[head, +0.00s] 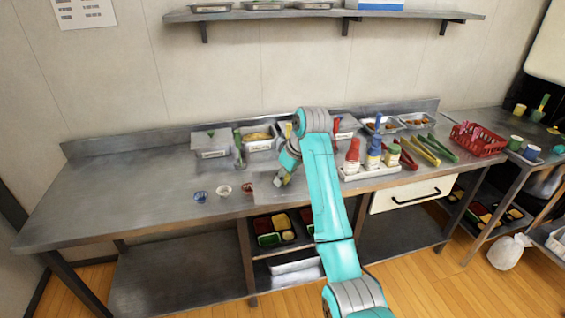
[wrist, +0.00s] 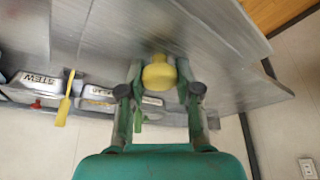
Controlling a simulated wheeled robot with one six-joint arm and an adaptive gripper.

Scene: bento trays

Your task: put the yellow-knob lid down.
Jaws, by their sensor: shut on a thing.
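The yellow knob (wrist: 158,72) of the lid sits between the two fingers of my gripper (wrist: 160,82) in the wrist view. My gripper is shut on this knob. The lid's grey plate is hard to tell from the grey steel behind it. In the head view my gripper (head: 285,172) is over the middle of the steel counter (head: 120,200). My arm partly covers it there, and the yellow knob is not clear. I cannot tell whether the lid touches the counter.
A lidded pan (head: 211,152) and an open pan with yellow food (head: 258,136) stand at the back. Small bowls, blue (head: 200,196), white (head: 224,190) and red (head: 247,188), lie left of my gripper. A bottle caddy (head: 370,172) stands right. The counter's left is clear.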

